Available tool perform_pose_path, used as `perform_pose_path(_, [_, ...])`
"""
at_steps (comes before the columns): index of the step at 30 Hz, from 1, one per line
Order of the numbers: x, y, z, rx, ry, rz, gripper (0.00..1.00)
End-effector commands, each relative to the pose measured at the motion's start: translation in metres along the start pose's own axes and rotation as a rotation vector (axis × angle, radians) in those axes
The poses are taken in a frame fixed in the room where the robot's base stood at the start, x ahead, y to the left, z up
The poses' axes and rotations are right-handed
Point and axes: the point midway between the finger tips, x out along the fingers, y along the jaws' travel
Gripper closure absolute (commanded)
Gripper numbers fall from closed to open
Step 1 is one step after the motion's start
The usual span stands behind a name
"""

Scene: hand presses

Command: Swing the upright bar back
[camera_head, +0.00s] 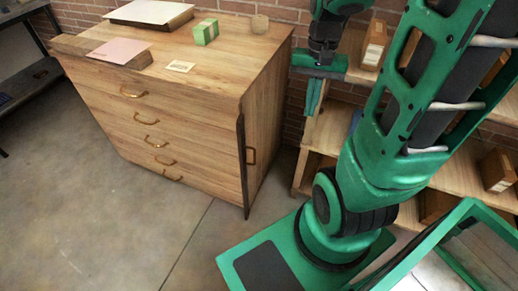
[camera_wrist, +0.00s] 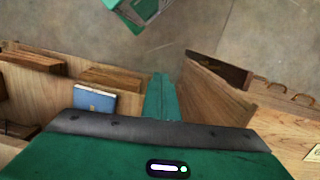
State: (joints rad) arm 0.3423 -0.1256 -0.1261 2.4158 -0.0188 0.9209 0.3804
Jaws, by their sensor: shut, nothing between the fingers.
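The upright bar (camera_head: 242,165) is a tall, narrow dark strip at the front right corner of the wooden drawer cabinet (camera_head: 270,75). It runs from near the top down almost to the floor and is seen nearly edge-on. In the wrist view a dark strip (camera_wrist: 232,72), probably the bar, shows beyond the cabinet's side panel (camera_wrist: 212,95). My gripper (camera_head: 313,108) is shut and empty, pointing down to the right of the cabinet and apart from the bar. Its fingers also show in the wrist view (camera_wrist: 161,92).
A green box (camera_head: 206,32), a pink sheet (camera_head: 120,50) and a small card (camera_head: 180,67) lie on the cabinet top. Wooden shelves (camera_head: 325,130) with boxes stand on the right by the brick wall. The floor (camera_head: 120,225) before the cabinet is clear.

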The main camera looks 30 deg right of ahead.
Motion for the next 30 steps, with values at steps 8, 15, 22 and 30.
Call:
perform_pose_path(8, [0.038, -0.033, -0.04, 0.141, -0.067, -0.022, 1.0])
perform_pose_path(15, [0.078, -0.061, -0.068, 0.268, -0.136, -0.054, 1.0])
perform_pose_path(22, [0.119, -0.087, -0.089, 0.393, -0.213, -0.092, 1.0])
perform_pose_path(30, [0.151, -0.106, -0.102, 0.491, -0.277, -0.123, 1.0])
